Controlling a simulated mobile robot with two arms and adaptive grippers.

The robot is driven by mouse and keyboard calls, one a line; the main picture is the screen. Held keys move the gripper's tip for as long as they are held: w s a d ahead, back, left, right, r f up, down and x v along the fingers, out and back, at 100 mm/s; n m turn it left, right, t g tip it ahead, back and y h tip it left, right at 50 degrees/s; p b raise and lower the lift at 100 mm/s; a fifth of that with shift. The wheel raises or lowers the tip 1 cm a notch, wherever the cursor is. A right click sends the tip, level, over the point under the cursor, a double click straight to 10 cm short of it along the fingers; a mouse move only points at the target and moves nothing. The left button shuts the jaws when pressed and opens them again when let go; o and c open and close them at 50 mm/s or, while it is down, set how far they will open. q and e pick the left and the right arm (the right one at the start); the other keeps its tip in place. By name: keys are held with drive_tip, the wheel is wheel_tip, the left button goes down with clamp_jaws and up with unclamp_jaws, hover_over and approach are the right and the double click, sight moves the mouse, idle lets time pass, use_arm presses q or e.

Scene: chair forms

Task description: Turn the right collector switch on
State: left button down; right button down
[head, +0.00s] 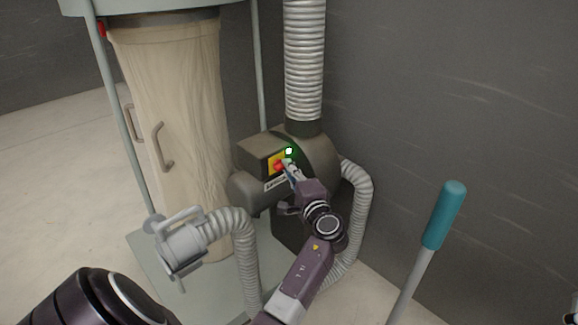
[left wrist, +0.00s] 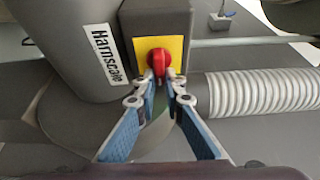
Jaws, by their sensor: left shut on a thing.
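The collector switch is a red knob (left wrist: 160,61) on a yellow plate (left wrist: 179,47), set in the grey-brown motor housing of the dust collector (head: 257,151). In the head view the red knob (head: 279,166) is partly covered by my gripper. A green light (head: 289,151) glows beside it. My left gripper (head: 287,167) is at the switch. In the left wrist view, the left gripper's fingertips (left wrist: 160,84) close on the knob's lower part from both sides. The knob's handle points toward the gripper. My right gripper does not show clearly in either view.
A tall beige filter bag (head: 185,120) stands at the left between pale posts. Grey ribbed hoses (head: 305,60) run above and around the housing. A hose end (head: 180,247) hangs in front. A teal-handled pole (head: 444,215) stands at the right near the grey wall.

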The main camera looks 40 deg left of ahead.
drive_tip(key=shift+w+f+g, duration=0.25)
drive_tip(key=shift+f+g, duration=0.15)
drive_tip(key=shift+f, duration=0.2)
use_arm(q)
drive_tip(key=c, duration=2)
unclamp_jaws()
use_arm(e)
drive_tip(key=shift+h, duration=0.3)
use_arm(q)
drive_tip(key=v, duration=1.2)
drive_tip(key=shift+d, duration=0.1)
